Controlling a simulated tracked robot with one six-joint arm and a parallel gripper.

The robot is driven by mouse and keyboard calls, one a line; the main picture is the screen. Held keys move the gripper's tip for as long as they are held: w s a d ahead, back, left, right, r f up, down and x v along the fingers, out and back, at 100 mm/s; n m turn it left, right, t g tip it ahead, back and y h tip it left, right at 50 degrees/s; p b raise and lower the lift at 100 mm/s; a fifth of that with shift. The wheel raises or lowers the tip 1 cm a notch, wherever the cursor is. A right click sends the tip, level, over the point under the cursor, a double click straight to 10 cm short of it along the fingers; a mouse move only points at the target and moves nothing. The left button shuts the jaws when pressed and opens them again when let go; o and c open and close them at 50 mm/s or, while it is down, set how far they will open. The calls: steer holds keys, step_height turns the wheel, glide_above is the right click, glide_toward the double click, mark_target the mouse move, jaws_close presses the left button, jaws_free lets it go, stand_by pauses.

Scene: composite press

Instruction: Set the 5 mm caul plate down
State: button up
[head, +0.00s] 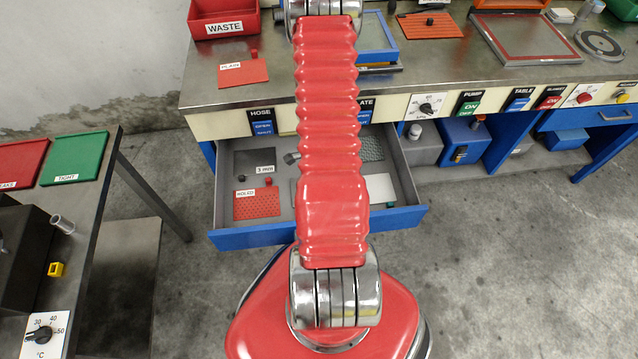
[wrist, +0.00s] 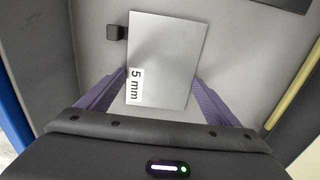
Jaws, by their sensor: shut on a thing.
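In the wrist view the 5 mm caul plate (wrist: 165,60) is a pale grey rectangle with a white "5 mm" label on its left edge. The two purple fingers of my gripper (wrist: 159,80) are shut on it, one at each side. The plate is over a grey surface that looks like the drawer floor. I cannot tell whether it touches that floor. In the head view my red arm hides the gripper and most of what is under it. The open drawer (head: 318,232) is below the bench there.
A dark block (wrist: 117,33) is close to the plate's left edge. In the drawer, a dark 3 mm plate (head: 252,160) and a red perforated sheet (head: 257,204) are at left; a mesh sheet (head: 371,149) and a pale plate (head: 380,188) are at right.

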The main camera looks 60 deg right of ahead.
steer(key=o, duration=1.2)
steer(key=shift+r, duration=0.1)
step_height(320, 180, up, 12)
stand_by(0.9)
